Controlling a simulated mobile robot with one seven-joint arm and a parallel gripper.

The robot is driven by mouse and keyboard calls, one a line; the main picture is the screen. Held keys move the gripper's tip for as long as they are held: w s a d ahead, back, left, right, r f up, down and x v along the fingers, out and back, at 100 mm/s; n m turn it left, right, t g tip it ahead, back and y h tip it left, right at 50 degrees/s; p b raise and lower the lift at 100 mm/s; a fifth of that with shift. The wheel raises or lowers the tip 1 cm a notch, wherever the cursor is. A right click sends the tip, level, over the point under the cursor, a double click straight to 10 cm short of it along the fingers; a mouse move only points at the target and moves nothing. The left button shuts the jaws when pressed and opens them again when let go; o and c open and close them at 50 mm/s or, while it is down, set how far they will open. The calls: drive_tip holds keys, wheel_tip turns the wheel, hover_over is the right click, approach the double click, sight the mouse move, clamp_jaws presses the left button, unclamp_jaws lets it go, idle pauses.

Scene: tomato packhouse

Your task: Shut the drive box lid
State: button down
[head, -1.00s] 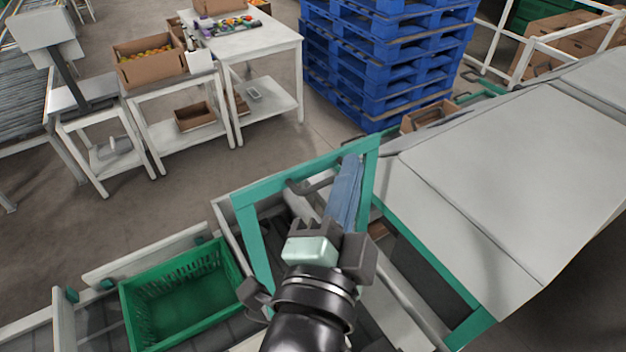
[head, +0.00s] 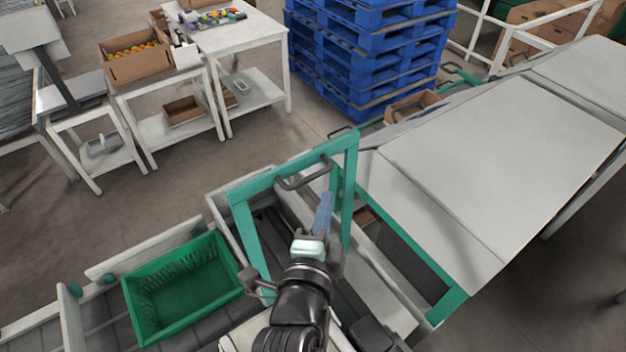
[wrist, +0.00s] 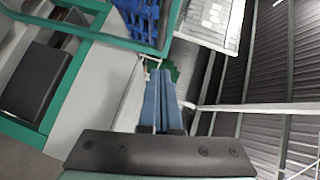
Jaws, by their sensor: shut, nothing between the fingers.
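A teal open frame with a dark grey bar handle (head: 305,174) along its top stands raised in the head view; its top bar (head: 285,180) shows. It looks like the drive box lid, standing open, though I cannot be sure. My gripper (head: 324,207) is in front of the frame, below and right of the handle, apart from the handle as far as I can tell. Its blue fingers are together and hold nothing. The same fingers (wrist: 160,98) show side by side in the wrist view. My wrist hides part of the machine below the frame.
A green crate (head: 185,285) sits on the conveyor at left. A long pale cover (head: 505,150) fills the right. Blue pallets (head: 370,55) are stacked behind. White tables (head: 235,42) stand at the back left. Open floor lies between the tables and the machine.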

drive_tip(key=shift+w+a+f+p, duration=0.25)
drive_tip(key=shift+w+a, duration=0.1)
drive_tip(key=shift+w, duration=0.4)
drive_tip(key=shift+w+a+f+p, duration=0.15)
drive_tip(key=shift+w+a+p, duration=0.15)
drive_tip(key=shift+w, duration=0.4)
drive_tip(key=shift+w+a+f+p, duration=0.2)
drive_tip(key=shift+w+a, duration=0.2)
drive_tip(key=shift+w, duration=0.35)
